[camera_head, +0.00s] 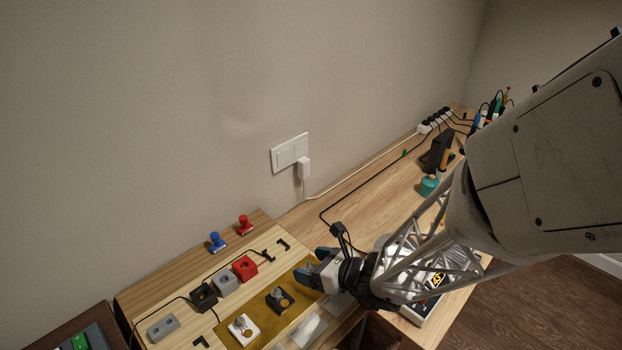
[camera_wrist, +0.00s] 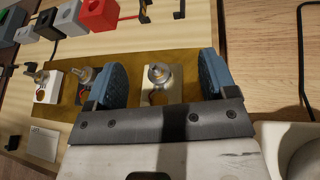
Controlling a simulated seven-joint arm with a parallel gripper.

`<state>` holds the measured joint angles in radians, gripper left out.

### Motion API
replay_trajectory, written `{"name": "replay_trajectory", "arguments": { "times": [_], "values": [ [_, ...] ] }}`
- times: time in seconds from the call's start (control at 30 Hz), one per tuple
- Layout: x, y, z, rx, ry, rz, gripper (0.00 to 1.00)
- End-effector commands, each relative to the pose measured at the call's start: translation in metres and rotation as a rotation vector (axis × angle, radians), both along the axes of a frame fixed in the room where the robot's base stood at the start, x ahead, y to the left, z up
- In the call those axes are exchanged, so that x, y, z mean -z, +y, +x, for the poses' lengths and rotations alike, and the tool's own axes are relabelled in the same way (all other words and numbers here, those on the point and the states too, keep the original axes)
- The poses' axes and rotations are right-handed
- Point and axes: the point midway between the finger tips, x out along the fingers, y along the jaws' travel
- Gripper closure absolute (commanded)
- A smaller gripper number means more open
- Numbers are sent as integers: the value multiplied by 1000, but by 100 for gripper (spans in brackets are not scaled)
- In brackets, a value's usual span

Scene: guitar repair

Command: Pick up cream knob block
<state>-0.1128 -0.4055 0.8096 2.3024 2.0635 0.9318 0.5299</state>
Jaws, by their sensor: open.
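The cream knob block (camera_wrist: 152,98) shows in the wrist view, a pale block with a metal knob on top, on the brass-coloured plate (camera_wrist: 140,62). My gripper (camera_wrist: 164,82) is open, with one blue finger on each side of the block. In the head view my gripper (camera_head: 314,270) covers the block. A black knob block (camera_head: 279,301) and a white knob block (camera_head: 243,329) stand on the plate to the left.
Behind the plate are a red block (camera_head: 245,268), a grey block (camera_head: 225,284) and a black block (camera_head: 204,296) with a cable. A blue stamp-like knob (camera_head: 217,242) and a red one (camera_head: 244,225) stand at the back. The wall is behind the bench.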

Motion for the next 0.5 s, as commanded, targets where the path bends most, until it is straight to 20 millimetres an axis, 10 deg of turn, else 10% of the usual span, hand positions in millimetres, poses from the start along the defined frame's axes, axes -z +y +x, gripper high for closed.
{"name": "replay_trajectory", "arguments": {
  "times": [0.5],
  "values": [
    [5,11,7,0,-1,1,22]
  ]
}}
